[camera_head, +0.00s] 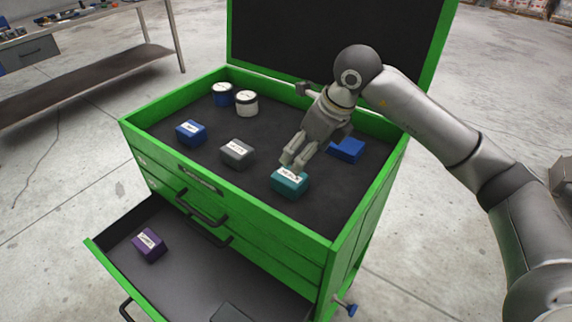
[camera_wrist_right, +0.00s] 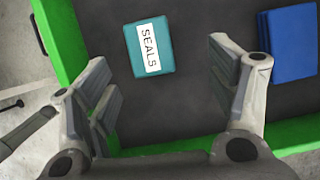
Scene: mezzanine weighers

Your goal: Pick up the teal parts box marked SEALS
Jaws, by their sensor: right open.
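The teal parts box (camera_head: 290,184) rests on the dark top tray of the green tool chest, near its front right. In the right wrist view the box (camera_wrist_right: 152,46) shows its white label reading SEALS. My right gripper (camera_head: 293,159) is open and empty, above and just behind the box in the head view. In the right wrist view the box lies beyond and between the two spread fingers of the gripper (camera_wrist_right: 165,95), with no contact visible. My left gripper is in neither view.
A blue box (camera_head: 346,150) lies right of the gripper. A grey box (camera_head: 238,153), another blue box (camera_head: 191,133) and two round tubs (camera_head: 246,103) share the tray. Its green rim (camera_head: 240,204) surrounds them. An open drawer (camera_head: 190,275) below holds a purple box (camera_head: 149,245).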

